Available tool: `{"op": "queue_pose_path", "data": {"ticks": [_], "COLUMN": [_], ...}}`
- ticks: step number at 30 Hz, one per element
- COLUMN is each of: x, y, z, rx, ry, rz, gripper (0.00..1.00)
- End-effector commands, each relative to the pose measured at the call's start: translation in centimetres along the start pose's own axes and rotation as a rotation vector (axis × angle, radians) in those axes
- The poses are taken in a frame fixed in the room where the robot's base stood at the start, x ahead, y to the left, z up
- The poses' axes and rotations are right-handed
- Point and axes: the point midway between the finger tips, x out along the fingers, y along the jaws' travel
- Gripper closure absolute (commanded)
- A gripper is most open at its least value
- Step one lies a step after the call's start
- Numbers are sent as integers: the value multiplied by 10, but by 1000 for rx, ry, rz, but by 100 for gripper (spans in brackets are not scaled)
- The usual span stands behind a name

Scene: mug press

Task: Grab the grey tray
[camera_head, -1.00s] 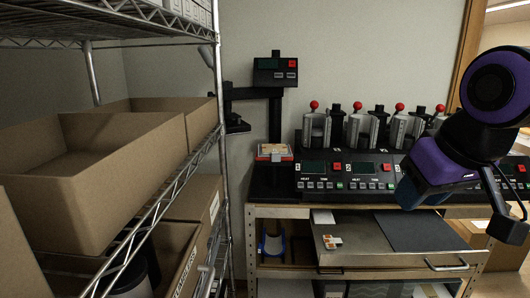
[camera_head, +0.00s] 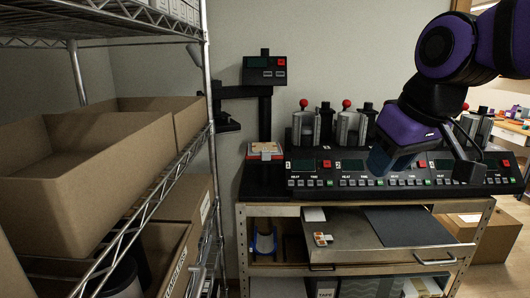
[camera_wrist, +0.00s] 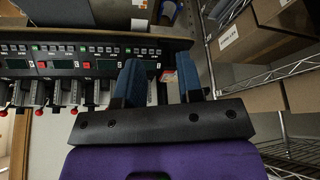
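My gripper (camera_head: 390,163) hangs above the tray, in front of the press panel, not touching the tray. In the wrist view my gripper (camera_wrist: 161,82) shows two blue fingers spread apart with nothing held between them.
The black press panel (camera_head: 400,182) with red-knobbed levers stands on the bench just above the tray. A wire shelf with cardboard boxes (camera_head: 95,180) fills the left side. A cardboard box (camera_head: 482,232) stands right of the bench.

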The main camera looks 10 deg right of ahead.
Motion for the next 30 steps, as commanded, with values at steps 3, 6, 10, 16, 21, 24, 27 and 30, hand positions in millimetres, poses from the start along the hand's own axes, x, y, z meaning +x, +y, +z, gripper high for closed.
{"op": "queue_pose_path", "data": {"ticks": [3,6,10,16,21,24,27,30], "x": [-1,1,7,25,48,65,84,106], "y": [2,4,6,9,12,14,15,16], "z": [-39,-71,-111,-173,-222,-250,-276,-301], "rx": [-86,-162,-262,-416,-548,-626,-705,-784], "ry": [-28,-47,-66,-85,-92,-92,-89,-83], "rz": [-35,-66,-108,-174,-234,-269,-306,-343], "gripper": [66,66,66,66,66,66,66,66]}}
